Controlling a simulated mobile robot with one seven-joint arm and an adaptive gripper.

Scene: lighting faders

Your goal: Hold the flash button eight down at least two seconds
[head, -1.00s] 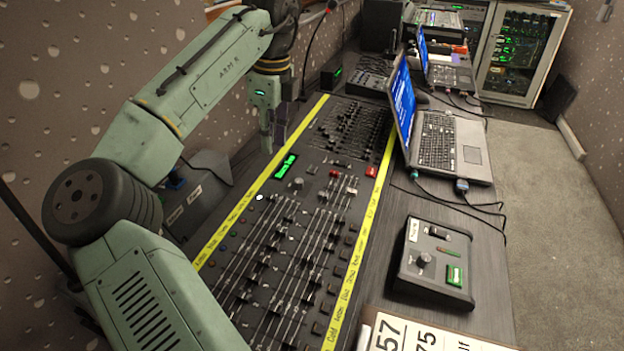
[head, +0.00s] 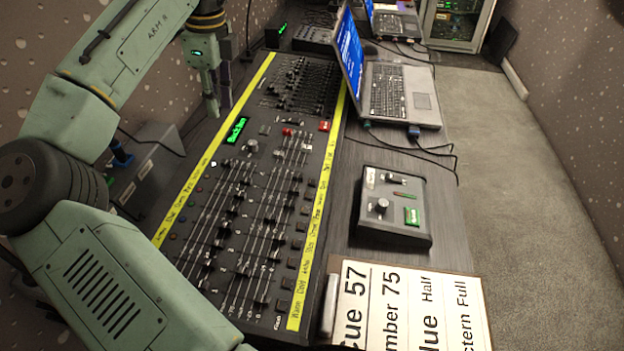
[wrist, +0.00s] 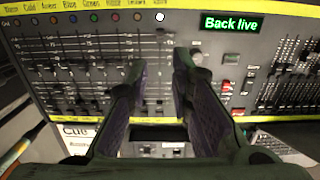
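The lighting console (head: 262,152) has long rows of faders between two yellow label strips. A column of dark square buttons (head: 297,243) runs along its right-hand strip in the head view. I cannot read which one is flash button eight. My gripper (head: 217,98) hangs above the console's left edge, near the green lit display (head: 236,130), apart from the square buttons. In the wrist view my gripper (wrist: 160,66) is open and empty, its two fingers apart over the faders. The display (wrist: 229,23) reads "Back live". The fingers hide part of the fader panel.
A small control box (head: 395,207) and a laptop (head: 385,90) stand right of the console. A sheet with large print (head: 410,305) lies at the near edge. Coloured round buttons (wrist: 93,17) line the strip opposite the square ones. Cables lie behind the control box.

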